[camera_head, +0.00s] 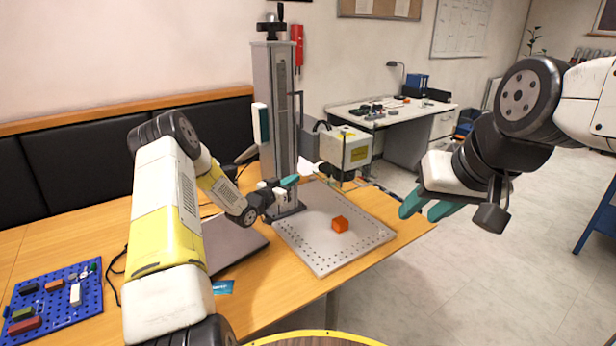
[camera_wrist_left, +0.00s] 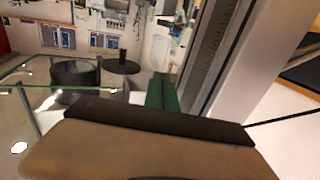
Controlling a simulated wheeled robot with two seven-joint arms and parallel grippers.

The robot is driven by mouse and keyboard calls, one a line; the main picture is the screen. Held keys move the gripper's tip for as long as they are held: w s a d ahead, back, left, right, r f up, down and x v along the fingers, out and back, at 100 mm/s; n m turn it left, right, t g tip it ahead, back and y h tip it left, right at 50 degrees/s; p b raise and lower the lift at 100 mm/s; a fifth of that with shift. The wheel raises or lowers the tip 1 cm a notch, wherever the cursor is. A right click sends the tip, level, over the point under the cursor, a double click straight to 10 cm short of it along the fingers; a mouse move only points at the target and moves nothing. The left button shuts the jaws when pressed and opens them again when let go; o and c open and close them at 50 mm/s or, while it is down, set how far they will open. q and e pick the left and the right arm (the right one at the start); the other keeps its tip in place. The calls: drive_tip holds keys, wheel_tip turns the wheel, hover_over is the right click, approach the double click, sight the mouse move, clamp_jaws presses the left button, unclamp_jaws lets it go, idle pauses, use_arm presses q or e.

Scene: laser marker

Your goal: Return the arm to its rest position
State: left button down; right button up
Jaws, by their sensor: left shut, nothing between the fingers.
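My left arm comes in from the left over the table. Its gripper (camera_head: 288,182), with teal fingertips, is in front of the base of the laser marker's grey column (camera_head: 270,100). It is shut and holds nothing. In the left wrist view the dark green fingers (camera_wrist_left: 160,92) show beside the column (camera_wrist_left: 228,60). My right gripper (camera_head: 424,207), with teal fingers, hangs in the air right of the table. I cannot tell how far its fingers are apart.
The laser head (camera_head: 346,148) juts from the column above the plate. A closed laptop (camera_head: 232,246) lies left of the plate, partly behind my left arm. A blue pegboard (camera_head: 55,303) with several small blocks is at the far left. Open floor lies at right.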

use_arm(q)
drive_tip(key=s+a+r+g+y, duration=0.1)
drive_tip(key=s+a+r+y, duration=0.1)
drive_tip(key=r, duration=0.4)
drive_tip(key=s+a+r+g+y, duration=0.1)
drive_tip(key=s+a+r+y, duration=0.15)
drive_tip(key=r, duration=0.35)
drive_tip(key=s+r+n+g+y, duration=0.2)
drive_tip(key=s+r+n+y, duration=0.15)
drive_tip(key=s+r, duration=0.65)
drive_tip(key=s+d+n+g, duration=0.1)
drive_tip(key=s+d+g, duration=0.1)
drive_tip(key=s, duration=1.4)
drive_tip(key=s+d+n+g+h, duration=0.1)
drive_tip(key=s+d+g, duration=0.1)
drive_tip(key=s, duration=1.5)
drive_tip(key=shift+s+d+r+g, duration=0.25)
drive_tip(key=shift+r+g, duration=0.1)
drive_tip(key=shift+g, duration=0.35)
use_arm(e)
drive_tip(key=shift+c, duration=0.5)
